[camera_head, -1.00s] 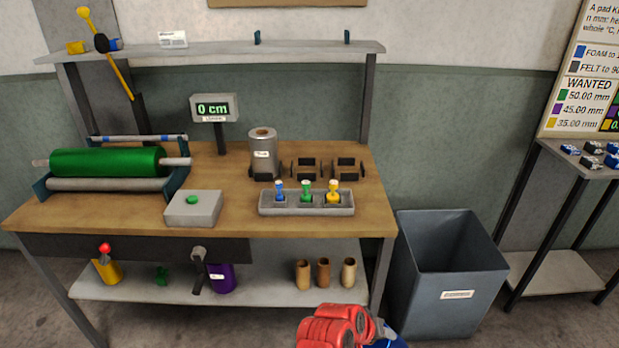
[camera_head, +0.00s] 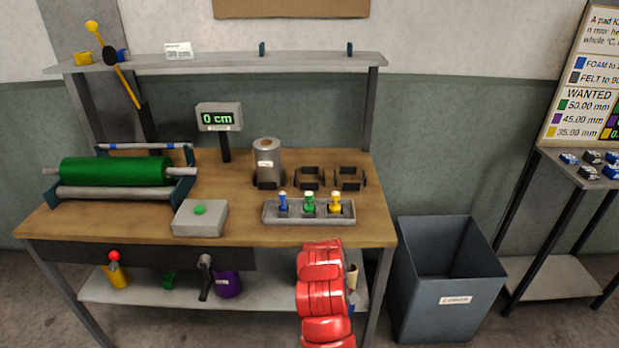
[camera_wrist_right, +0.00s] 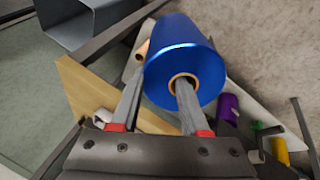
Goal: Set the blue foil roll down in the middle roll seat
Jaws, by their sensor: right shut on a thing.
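The blue foil roll (camera_wrist_right: 200,50) is in my right gripper (camera_wrist_right: 158,90) in the right wrist view. One finger goes into its brown core and the other lies along its outside, so the gripper is shut on the roll's wall. In the head view my red right arm hides the gripper and almost all of the roll in front of the bench. The middle roll seat (camera_head: 309,178) is a black, empty cradle on the bench top. It stands between a seat with an upright silver roll (camera_head: 268,160) and another empty seat (camera_head: 350,179). My left gripper is not in view.
A grey tray (camera_head: 270,217) with blue, green and yellow-topped pieces lies in front of the seats. A grey box with a green button (camera_head: 200,218) and a green roll on a stand (camera_head: 115,170) are to the left. A bin (camera_head: 448,290) stands right of the bench.

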